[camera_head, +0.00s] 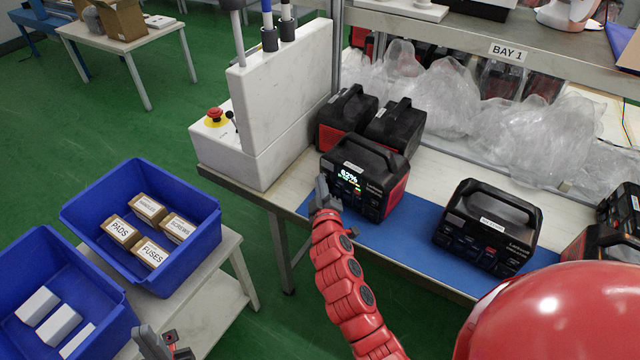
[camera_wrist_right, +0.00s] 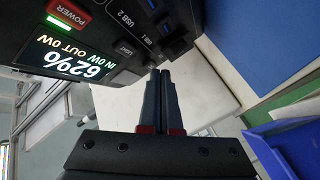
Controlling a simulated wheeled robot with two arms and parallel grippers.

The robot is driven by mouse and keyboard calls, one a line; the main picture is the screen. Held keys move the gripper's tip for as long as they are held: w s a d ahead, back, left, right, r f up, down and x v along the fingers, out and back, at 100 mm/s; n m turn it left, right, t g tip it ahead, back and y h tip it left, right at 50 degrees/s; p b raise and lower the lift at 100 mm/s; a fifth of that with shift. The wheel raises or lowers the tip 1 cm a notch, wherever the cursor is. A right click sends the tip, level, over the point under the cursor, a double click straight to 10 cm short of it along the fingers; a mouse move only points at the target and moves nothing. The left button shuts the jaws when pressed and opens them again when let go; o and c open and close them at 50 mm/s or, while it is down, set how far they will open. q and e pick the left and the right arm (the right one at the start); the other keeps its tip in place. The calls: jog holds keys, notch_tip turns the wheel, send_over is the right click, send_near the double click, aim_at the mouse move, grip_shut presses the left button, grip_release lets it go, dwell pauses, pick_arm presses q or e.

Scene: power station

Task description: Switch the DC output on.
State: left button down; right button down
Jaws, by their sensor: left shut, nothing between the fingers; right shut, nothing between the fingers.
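A black and red power station (camera_head: 364,178) with a lit display stands on the blue mat (camera_head: 412,222). In the right wrist view its display (camera_wrist_right: 68,55) reads 62%, IN 0W, OUT 0W. A red POWER button (camera_wrist_right: 68,14) has a green light beside it. Labels for LIGHT, USB 1 and USB 2 also show; I cannot make out a DC label. My right gripper (camera_head: 322,190) is shut and empty at the left front of this station; its fingertips (camera_wrist_right: 160,74) are close to the panel's LIGHT end, contact unclear. My left gripper (camera_head: 162,345) is shut and empty at the bottom left.
A second power station (camera_head: 488,226) with no lit display stands to the right on the mat. Two more stations stand behind the lit one. A white console (camera_head: 288,90) with a red emergency button (camera_head: 215,115) is at left. Blue bins (camera_head: 190,262) stand on a low table.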

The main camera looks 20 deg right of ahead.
jog(key=shift+w+d, duration=0.1)
jog(key=shift+d, duration=0.05)
jog(key=shift+s+a+b, duration=0.45)
jog(key=shift+a+b, duration=0.1)
jog(key=shift+a, duration=0.2)
jog(key=a+b, duration=0.1)
jog(key=s+a+b, duration=0.1)
jog(key=a, duration=0.1)
jog(key=s+a+b, duration=0.1)
jog(key=shift+s+a+f+b, duration=0.1)
jog(key=shift+a+f+b, duration=0.1)
jog(key=shift+b, duration=0.2)
jog(key=shift+s+a+r+b, duration=0.25)
jog(key=shift+s+a+b, duration=0.1)
jog(key=shift+a, duration=0.1)
